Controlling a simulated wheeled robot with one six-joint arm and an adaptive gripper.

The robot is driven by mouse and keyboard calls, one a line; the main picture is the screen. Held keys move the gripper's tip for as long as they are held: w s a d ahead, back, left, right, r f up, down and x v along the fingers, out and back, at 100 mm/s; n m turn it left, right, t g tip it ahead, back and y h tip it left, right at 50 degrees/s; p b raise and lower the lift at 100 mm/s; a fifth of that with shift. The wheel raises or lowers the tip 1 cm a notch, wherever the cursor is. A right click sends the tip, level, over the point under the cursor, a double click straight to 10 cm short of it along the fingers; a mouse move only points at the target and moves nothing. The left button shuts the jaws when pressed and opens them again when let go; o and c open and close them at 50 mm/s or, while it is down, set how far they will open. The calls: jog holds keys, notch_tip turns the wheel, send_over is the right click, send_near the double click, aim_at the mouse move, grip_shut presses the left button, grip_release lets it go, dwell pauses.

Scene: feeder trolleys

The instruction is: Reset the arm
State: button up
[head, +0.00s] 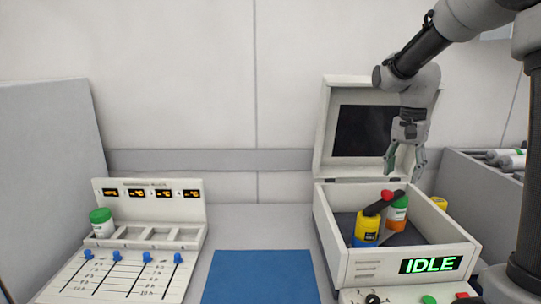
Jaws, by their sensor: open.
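My gripper (404,162) hangs from my arm at the upper right, fingers pointing down. It is open, with nothing between its fingers. It is above the white box (334,228), in front of the dark panel in the box's raised lid (326,130). Inside the box stand a yellow and blue bottle (367,230) and an orange, white and green bottle (397,212). A black and red object (377,206) lies against their tops. My gripper is apart from all of them.
A panel with blue sliders (110,277) stands at the left, with a green-lidded white jar (101,223) in its leftmost slot. A blue mat (260,277) lies clear in the middle. The box front reads IDLE (431,264). White cylinders (510,160) lie in a grey bin at the right.

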jog(key=s+r+n+t, duration=0.1)
jog(key=s+n, duration=0.3)
jog(key=s, duration=0.8)
jog(key=s+r+n+t, duration=0.2)
jog(key=s+n, duration=0.3)
jog(key=s, duration=0.7)
jog(key=shift+s+t, duration=0.2)
jog(key=shift+t, duration=0.6)
jog(key=shift+a+r, duration=0.1)
